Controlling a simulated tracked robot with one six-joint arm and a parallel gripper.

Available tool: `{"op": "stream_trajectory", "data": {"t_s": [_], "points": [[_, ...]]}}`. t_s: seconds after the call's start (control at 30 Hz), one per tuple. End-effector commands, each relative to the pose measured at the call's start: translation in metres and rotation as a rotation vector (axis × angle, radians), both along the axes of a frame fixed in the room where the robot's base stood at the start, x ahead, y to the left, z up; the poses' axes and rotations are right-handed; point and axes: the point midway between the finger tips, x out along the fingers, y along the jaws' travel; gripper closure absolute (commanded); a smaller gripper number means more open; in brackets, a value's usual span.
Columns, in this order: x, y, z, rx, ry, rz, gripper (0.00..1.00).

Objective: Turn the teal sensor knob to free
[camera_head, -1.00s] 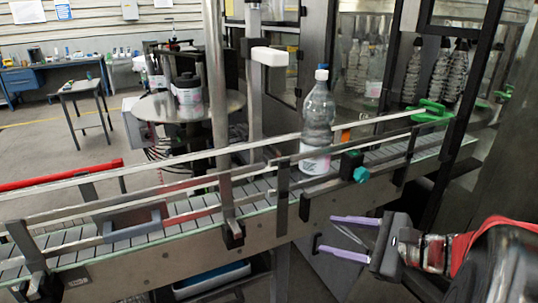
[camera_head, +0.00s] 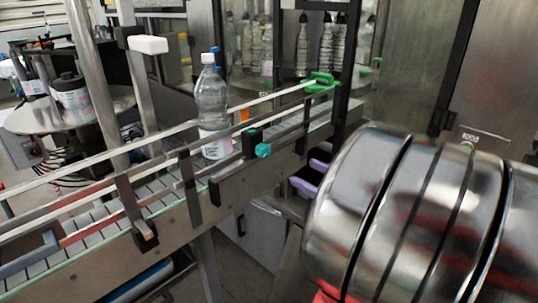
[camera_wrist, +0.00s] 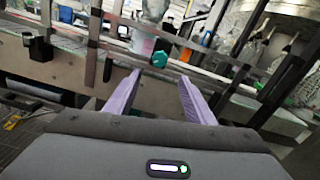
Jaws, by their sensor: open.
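The teal sensor knob (camera_head: 263,150) sits on a small black sensor block (camera_head: 251,141) on the near side rail of the conveyor. In the wrist view the teal knob (camera_wrist: 159,59) is ahead of my gripper, between and beyond the fingertips. My gripper (camera_wrist: 158,76) is open and empty, its two purple fingers apart and not touching the knob. In the head view my arm covers most of the gripper; only bits of the purple fingers (camera_head: 303,187) show. The knob's markings are too small to read.
A clear bottle (camera_head: 212,103) with a label stands on the conveyor (camera_head: 160,195) behind the sensor. Guide rails and a metal bracket (camera_head: 190,185) flank the knob's left. A green part (camera_head: 320,80) is at the far right of the belt. A round table (camera_head: 30,120) stands behind.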

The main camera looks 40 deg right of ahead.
Motion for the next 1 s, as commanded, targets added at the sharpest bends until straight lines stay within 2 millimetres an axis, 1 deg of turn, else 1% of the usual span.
{"op": "stream_trajectory", "data": {"t_s": [0.17,0.27,1.0], "points": [[0.006,0.001,0.000,-0.001,0.001,0.002,0.51],[0.013,0.001,0.000,-0.001,0.001,0.002,0.51],[0.091,0.008,0.000,-0.001,0.001,0.001,0.51]]}}
